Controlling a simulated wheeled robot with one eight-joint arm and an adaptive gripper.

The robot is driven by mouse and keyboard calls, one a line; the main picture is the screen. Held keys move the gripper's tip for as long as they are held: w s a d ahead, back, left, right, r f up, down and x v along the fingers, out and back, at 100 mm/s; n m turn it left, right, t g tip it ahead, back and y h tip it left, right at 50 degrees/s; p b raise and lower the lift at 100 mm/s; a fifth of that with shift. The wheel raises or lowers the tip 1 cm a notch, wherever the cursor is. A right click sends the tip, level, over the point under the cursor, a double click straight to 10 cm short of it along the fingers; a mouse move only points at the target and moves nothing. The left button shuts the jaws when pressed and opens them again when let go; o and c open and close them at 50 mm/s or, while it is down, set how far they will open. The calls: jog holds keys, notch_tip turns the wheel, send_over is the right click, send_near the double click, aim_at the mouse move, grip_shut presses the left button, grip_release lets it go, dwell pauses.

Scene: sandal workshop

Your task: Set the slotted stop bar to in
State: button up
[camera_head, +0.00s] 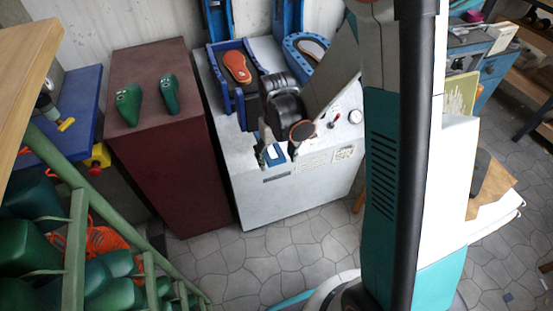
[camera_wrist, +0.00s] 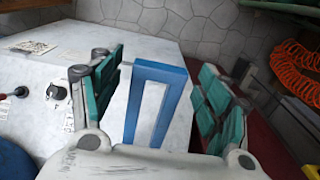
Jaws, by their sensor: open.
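The slotted stop bar, a blue flat frame with a long opening, lies on the pale machine top (camera_wrist: 85,50). In the wrist view the stop bar (camera_wrist: 158,71) is between my fingers, its lower end hidden behind my gripper's body. My gripper (camera_wrist: 160,92) is open, one teal pad on each side of the bar, with gaps visible on both sides. In the head view my gripper (camera_head: 279,148) is over the front edge of the white machine (camera_head: 290,195), and only part of the blue bar (camera_head: 281,158) shows. I cannot tell how far in the bar is.
A blue holder with an orange sole (camera_head: 237,66) stands behind my gripper. A red-tipped lever (camera_head: 336,117) and a gauge (camera_head: 355,116) are to the right. A dark red cabinet (camera_head: 165,150) bearing two green lasts (camera_head: 128,104) stands close on the left. Paved floor lies in front.

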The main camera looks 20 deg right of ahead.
aim_at(260, 111)
jog(key=shift+f, duration=0.1)
jog(key=c, duration=1.5)
jog(key=w, duration=0.9)
jog(key=shift+w, duration=0.25)
jog(key=o, duration=1.5)
jog(key=shift+w, duration=0.1)
notch_tip(260, 111, up, 12)
